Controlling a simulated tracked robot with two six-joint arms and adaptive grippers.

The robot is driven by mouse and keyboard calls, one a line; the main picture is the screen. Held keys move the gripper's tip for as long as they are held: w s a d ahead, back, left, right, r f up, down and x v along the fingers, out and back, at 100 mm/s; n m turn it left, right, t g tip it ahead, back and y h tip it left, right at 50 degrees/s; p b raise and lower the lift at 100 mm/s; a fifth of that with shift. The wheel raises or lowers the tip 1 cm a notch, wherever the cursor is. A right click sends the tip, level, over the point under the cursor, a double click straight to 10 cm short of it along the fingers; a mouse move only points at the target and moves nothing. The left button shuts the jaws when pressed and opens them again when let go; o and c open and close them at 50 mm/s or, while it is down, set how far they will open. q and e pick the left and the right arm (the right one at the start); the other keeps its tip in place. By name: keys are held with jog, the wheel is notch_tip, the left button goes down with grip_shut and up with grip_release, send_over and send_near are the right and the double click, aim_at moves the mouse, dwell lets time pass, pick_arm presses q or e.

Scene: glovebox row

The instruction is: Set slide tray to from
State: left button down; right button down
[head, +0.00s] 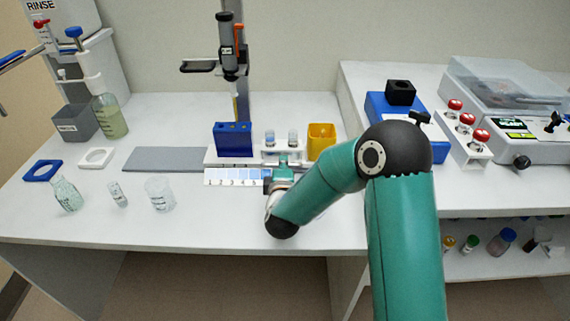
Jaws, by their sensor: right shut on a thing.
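The slide tray (232,177) is a flat white strip with pale blue slides in a row. It lies at the middle of the bench, in front of the blue block. My right gripper (279,178) is at the tray's right end and is shut on it. The gripper and forearm hide that end, so the exact contact does not show. I cannot tell whether the tray is resting or slightly raised.
A blue block (234,140), a white vial rack (283,150) and a yellow cup (321,138) stand close behind. A grey mat (165,159) lies to the left. Loose glassware, including a beaker (159,195), stands front left. A raised bench (375,80) is at right.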

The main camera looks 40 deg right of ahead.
jog(key=shift+s+f, duration=0.1)
jog(key=shift+f, duration=0.1)
jog(key=c, duration=1.3)
grip_release()
jog(key=shift+o, duration=0.5)
jog(key=shift+r, duration=0.1)
jog(key=v, duration=1.1)
jog(key=shift+s+a, duration=0.25)
jog(key=shift+s, duration=0.2)
jog(key=shift+c, duration=0.3)
